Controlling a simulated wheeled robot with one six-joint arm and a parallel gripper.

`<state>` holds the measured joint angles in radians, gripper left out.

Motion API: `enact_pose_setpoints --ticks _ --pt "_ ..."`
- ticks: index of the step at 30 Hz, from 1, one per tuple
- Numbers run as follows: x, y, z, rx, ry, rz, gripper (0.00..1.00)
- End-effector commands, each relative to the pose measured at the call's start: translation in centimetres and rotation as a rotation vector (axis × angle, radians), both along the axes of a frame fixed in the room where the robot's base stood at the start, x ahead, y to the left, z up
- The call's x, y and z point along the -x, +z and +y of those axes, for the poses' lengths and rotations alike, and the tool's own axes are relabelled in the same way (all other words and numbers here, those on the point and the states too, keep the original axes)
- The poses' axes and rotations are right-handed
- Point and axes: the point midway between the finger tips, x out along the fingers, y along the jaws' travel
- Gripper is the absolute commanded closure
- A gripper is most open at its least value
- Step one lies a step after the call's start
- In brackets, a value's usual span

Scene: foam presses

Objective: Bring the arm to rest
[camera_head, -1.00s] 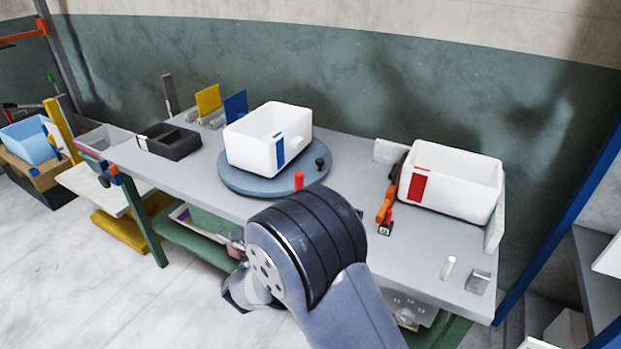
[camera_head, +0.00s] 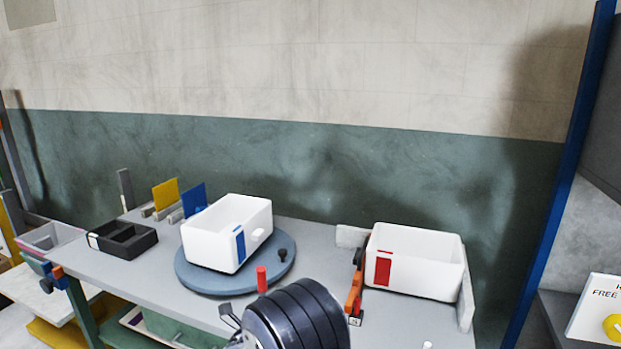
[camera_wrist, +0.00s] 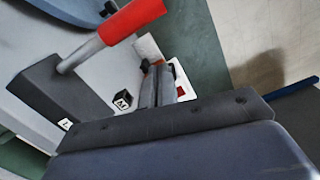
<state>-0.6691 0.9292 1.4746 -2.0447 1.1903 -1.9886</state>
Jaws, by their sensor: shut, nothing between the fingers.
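My arm's dark rounded joint shows at the bottom middle of the head view, in front of the table. My gripper (camera_wrist: 166,84) shows in the wrist view with its two grey fingers together and nothing between them. In the head view small grey parts beside the dark joint may belong to it, but most of it is hidden or cut off. A red-capped lever (camera_wrist: 133,19) on a dark block stands close to the left of the fingers in the wrist view; its red cap (camera_head: 262,279) also shows in the head view.
A white bin with a blue mark (camera_head: 208,247) sits on a round turntable (camera_head: 205,284). A white bin with a red mark (camera_head: 424,279) stands at the right of the grey table (camera_head: 107,273). A black divided tray (camera_head: 122,239) lies left. A blue post (camera_head: 553,240) rises right.

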Motion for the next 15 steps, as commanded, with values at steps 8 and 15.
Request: enact_pose_setpoints --ticks 8,15 --pt "0.3 -1.5 -1.4 -0.143 0.002 -0.053 1.00" --pt "0.7 -2.2 -2.4 -0.248 0.003 -0.092 1.00"
